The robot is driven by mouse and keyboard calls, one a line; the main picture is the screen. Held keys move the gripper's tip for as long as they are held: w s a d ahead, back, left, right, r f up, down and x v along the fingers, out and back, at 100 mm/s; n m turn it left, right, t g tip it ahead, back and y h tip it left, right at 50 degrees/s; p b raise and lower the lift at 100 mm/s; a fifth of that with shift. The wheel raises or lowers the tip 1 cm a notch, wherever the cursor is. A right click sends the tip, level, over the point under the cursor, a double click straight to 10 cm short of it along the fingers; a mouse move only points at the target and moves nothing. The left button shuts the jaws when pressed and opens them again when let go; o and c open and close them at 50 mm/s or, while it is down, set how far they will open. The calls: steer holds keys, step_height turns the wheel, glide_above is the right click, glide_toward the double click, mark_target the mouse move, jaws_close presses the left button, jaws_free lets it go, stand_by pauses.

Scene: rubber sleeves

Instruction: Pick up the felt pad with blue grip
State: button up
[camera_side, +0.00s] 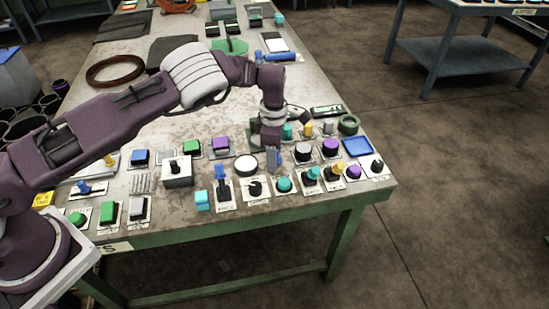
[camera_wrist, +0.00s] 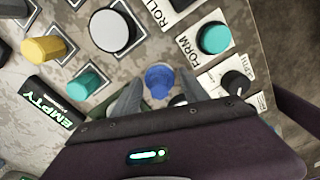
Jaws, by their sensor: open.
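In the wrist view a blue grip (camera_wrist: 159,80) shows between the two fingers of my gripper (camera_wrist: 157,92). The felt pad under it is mostly hidden by my gripper, so I cannot make it out clearly. The fingers stand apart, one on each side of the blue grip, and I cannot tell whether either touches it. In the side view my gripper (camera_side: 274,165) points down over the front part of the bench, and a bit of blue (camera_side: 280,157) shows right beside its fingers.
The bench (camera_side: 130,215) is crowded with buttons and knobs around my gripper. A white round button (camera_side: 246,166) is to its left, a teal button (camera_side: 284,184) in front, and a blue tray (camera_side: 357,147) to the right. A brown ring (camera_side: 115,71) lies farther back.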

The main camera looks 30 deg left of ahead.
steer(key=c, duration=1.1)
step_height(320, 180, up, 10)
steer(key=shift+r, duration=0.1)
steer(key=o, duration=0.6)
steer(key=c, duration=0.5)
